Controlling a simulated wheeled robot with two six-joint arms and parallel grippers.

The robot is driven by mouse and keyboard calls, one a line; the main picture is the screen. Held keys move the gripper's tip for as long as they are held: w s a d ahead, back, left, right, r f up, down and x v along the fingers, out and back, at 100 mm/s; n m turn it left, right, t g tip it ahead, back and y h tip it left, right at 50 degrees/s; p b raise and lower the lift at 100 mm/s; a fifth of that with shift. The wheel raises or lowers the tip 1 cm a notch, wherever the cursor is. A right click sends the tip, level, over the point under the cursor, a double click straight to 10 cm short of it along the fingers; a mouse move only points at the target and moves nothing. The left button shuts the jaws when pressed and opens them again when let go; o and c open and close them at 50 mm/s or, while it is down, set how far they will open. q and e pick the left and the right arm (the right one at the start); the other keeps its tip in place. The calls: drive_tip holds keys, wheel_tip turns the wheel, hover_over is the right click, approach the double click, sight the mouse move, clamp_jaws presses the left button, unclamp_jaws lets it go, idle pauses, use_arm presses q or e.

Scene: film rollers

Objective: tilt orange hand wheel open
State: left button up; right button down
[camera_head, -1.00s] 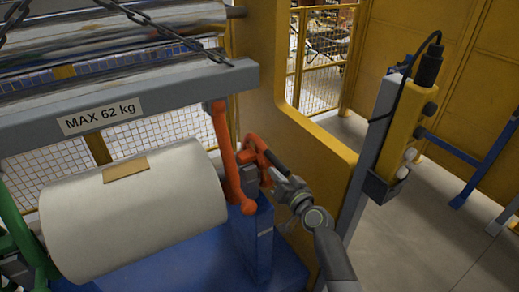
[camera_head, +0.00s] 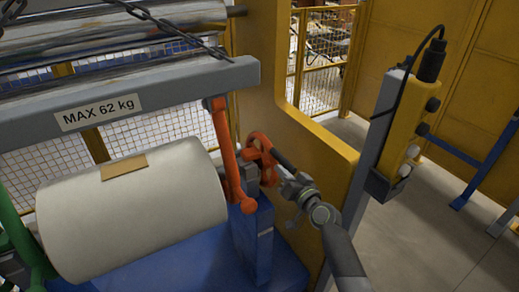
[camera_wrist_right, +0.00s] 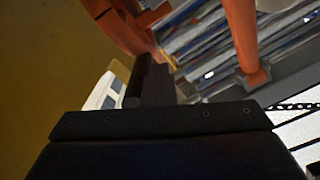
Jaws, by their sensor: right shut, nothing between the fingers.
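The orange hand wheel (camera_head: 258,142) sits at the right end of the roller mount, beside the orange arm (camera_head: 231,165). It appears as a tilted ring. My right gripper (camera_head: 276,155) is shut and empty, its dark fingers reaching to the wheel's right side. In the right wrist view the shut fingers (camera_wrist_right: 150,78) point at the curved orange rim of the wheel (camera_wrist_right: 122,25), very close to it. I cannot tell whether they touch. My left gripper is not in view.
A large white film roll (camera_head: 130,215) lies left of the wheel above a blue base (camera_head: 190,262). A yellow frame (camera_head: 262,95) stands right behind the wheel. A control box (camera_head: 400,130) on a grey post is further right. A grey beam (camera_head: 190,88) and chain hang above.

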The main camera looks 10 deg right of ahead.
drive_tip(key=shift+w+d+f+b, duration=0.25)
drive_tip(key=shift+d+b, duration=0.15)
drive_tip(key=shift+d, duration=0.35)
idle(0.4)
drive_tip(key=a+v, duration=0.1)
drive_tip(key=v, duration=0.8)
drive_tip(key=shift+s+a, duration=0.25)
idle(0.4)
